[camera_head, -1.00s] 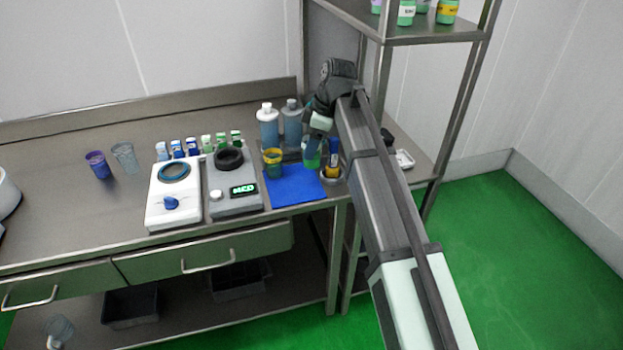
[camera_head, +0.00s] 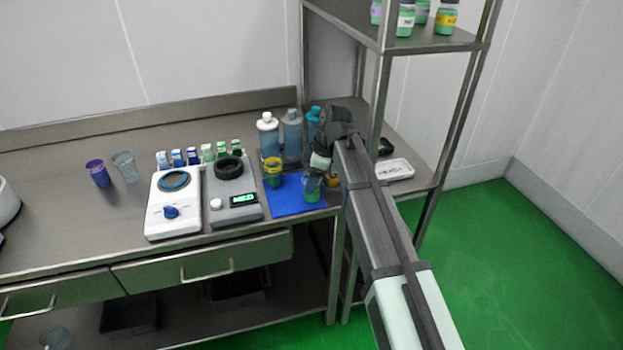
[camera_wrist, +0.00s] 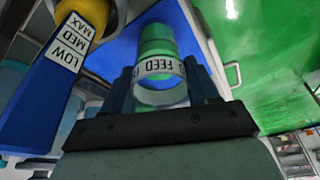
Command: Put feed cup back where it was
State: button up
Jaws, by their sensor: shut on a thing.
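The feed cup (camera_wrist: 158,68) is a clear cup with green inside and a white band reading FEED. In the wrist view it sits between the two fingers of my gripper (camera_wrist: 162,88), which is shut on it. In the head view, the cup (camera_head: 312,188) hangs from my gripper (camera_head: 317,172) at the right part of the blue mat (camera_head: 293,207). I cannot tell whether its base touches the mat.
A blue and yellow thing labelled LOW, MED, MAX (camera_wrist: 62,75) is close left of my gripper in the wrist view. Bottles (camera_head: 268,135) stand behind the mat. A grey device (camera_head: 233,195) is left of it. A shelf post (camera_head: 375,95) rises near my arm.

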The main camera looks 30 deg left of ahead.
jog(key=shift+f, duration=0.15)
jog(key=o, duration=1.3)
jog(key=v, duration=1.2)
